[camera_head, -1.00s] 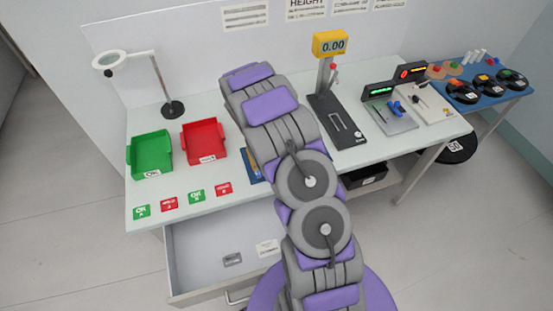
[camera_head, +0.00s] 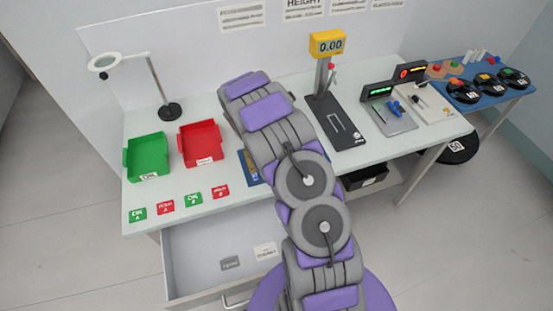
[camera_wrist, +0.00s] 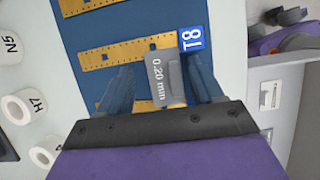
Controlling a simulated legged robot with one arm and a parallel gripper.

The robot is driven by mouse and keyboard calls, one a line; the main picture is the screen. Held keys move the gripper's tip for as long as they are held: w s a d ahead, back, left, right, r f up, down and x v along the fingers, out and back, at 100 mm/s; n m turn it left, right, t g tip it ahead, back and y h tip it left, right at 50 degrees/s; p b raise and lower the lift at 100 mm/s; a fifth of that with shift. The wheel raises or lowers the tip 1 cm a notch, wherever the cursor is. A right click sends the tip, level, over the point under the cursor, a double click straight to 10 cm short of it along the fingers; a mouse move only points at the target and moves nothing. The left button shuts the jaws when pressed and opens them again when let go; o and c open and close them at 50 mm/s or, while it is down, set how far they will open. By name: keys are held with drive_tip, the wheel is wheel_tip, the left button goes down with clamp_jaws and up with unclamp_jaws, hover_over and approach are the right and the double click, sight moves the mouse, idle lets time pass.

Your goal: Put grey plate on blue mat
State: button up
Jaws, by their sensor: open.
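A grey plate (camera_wrist: 165,77) marked "0.20 mm" shows in the wrist view, between my fingers and over the blue mat (camera_wrist: 105,20). It overlaps the yellow rulers there; whether it rests flat on the mat is hard to tell. My gripper (camera_wrist: 163,85) is open, with one finger on each side of the plate and space beside it. A blue "T8" tag (camera_wrist: 193,39) lies at the plate's upper right. In the head view only a corner of the blue mat (camera_head: 246,168) shows beside my arm, which hides my gripper.
The open drawer (camera_head: 195,265) below the table edge holds a small grey piece (camera_head: 230,263) and a white card (camera_head: 265,250). A green bin (camera_head: 147,157) and red bin (camera_head: 201,144) stand left. White rolls (camera_wrist: 16,108) lie left in the wrist view.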

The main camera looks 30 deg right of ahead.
drive_tip(key=shift+a+r, duration=0.25)
drive_tip(key=shift+a, duration=0.65)
drive_tip(key=v, duration=0.2)
drive_tip(key=p+v, duration=0.1)
drive_tip(key=v, duration=0.1)
drive_tip(key=d+v, duration=0.1)
drive_tip(key=v, duration=0.1)
drive_tip(key=shift+w+r, duration=0.15)
drive_tip(key=shift+r, duration=0.25)
drive_tip(key=s+a+r+m+y+p, duration=0.1)
drive_tip(key=s+a+r+m, duration=0.25)
drive_tip(key=s+r, duration=0.45)
drive_tip(key=s+a+r+m, duration=0.3)
drive_tip(key=s+a+r, duration=0.15)
drive_tip(key=r, duration=0.65)
drive_tip(key=s+a+r+m+y, duration=0.1)
drive_tip(key=s+a, duration=0.3)
drive_tip(key=s, duration=0.4)
drive_tip(key=s+a+r+m+y, duration=0.1)
drive_tip(key=s+a+r+m, duration=0.3)
drive_tip(key=s, duration=0.4)
drive_tip(key=s+a+r+m+y, duration=0.1)
drive_tip(key=s+a+r+m, duration=0.2)
drive_tip(key=s, duration=0.5)
drive_tip(key=shift+a+g, duration=0.3)
drive_tip(key=shift+a, duration=0.55)
drive_tip(key=shift+f+m, duration=0.1)
drive_tip(key=shift+m, duration=0.15)
